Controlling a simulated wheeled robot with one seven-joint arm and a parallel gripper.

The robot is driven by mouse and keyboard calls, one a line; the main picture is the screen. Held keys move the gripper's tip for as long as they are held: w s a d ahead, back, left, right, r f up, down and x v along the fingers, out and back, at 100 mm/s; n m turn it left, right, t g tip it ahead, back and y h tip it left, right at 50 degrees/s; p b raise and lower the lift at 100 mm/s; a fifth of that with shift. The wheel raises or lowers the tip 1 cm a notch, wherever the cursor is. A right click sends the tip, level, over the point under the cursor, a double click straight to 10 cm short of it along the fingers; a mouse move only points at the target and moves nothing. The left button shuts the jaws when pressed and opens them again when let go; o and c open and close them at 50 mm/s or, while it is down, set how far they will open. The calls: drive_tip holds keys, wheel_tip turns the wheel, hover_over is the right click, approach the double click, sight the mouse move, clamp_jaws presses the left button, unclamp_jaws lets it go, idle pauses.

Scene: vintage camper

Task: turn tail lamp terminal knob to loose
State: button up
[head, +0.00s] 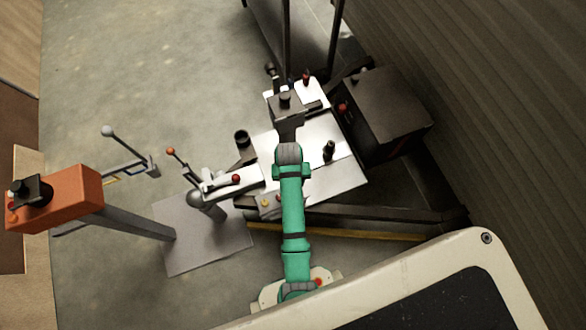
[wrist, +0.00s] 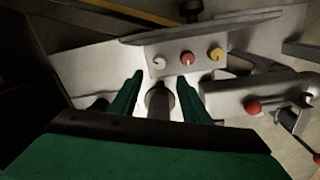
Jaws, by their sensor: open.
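In the wrist view, a pale panel holds a row of three knobs: a white knob (wrist: 159,62), a red knob (wrist: 187,58) and a yellow knob (wrist: 217,53). I cannot tell which is the tail lamp terminal knob, nor read any setting. My gripper (wrist: 160,94) is open, its two green fingers apart and short of the panel, below the white and red knobs in the picture. A grey round post (wrist: 160,101) shows between the fingers; I cannot tell whether they touch it. In the head view, the small knob panel (head: 268,207) is at the metal plate's near left edge, left of my green arm.
A grey clamp-like body with a red ball (wrist: 253,107) lies right of the fingers. The head view shows a metal plate (head: 345,178), a dark box (head: 390,112) at right, and an orange box (head: 60,198) on a post at left. Open floor lies at upper left.

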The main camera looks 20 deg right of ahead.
drive_tip(key=f, duration=1)
drive_tip(key=shift+s+d+f, duration=0.1)
drive_tip(key=shift+d+f, duration=0.15)
drive_tip(key=shift+f, duration=0.05)
drive_tip(key=c, duration=1)
